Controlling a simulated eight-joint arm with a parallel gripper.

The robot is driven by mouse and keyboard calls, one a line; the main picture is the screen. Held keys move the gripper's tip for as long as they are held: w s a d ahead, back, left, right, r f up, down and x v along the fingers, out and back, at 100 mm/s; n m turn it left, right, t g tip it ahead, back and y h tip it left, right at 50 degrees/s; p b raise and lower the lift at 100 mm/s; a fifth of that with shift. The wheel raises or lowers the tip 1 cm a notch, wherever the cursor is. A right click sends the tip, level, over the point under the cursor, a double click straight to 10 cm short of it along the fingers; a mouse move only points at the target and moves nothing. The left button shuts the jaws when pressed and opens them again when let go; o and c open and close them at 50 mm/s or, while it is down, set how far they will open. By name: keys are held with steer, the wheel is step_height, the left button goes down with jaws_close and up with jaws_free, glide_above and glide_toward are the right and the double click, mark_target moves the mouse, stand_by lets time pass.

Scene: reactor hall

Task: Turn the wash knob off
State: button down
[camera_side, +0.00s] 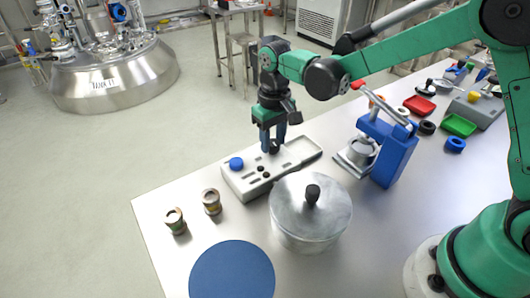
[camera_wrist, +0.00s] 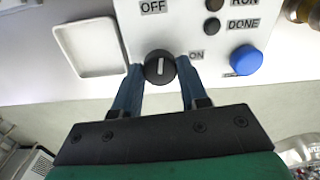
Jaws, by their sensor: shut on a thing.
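The wash knob (camera_wrist: 159,67) is a round black knob with a white line on its face, on a pale control panel (camera_side: 237,183). In the wrist view the line stands upright. The OFF label (camera_wrist: 153,7) lies above the knob and the ON label (camera_wrist: 196,55) lies to its right. My gripper (camera_side: 273,143) points down at the panel's far part, its blue fingers shut on the knob from both sides. In the side view the fingers hide most of the knob.
The panel has a blue button (camera_side: 236,163), small dark indicators and a shallow tray recess (camera_wrist: 92,48). A lidded metal pot (camera_side: 311,222) stands close in front. Two small jars (camera_side: 212,202) are at left. A blue press (camera_side: 389,150) stands right.

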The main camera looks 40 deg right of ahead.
mark_target(273, 142)
steer(key=shift+n, duration=1.1)
steer(key=shift+c, duration=2.3)
jaws_free()
steer(key=shift+r, duration=2.8)
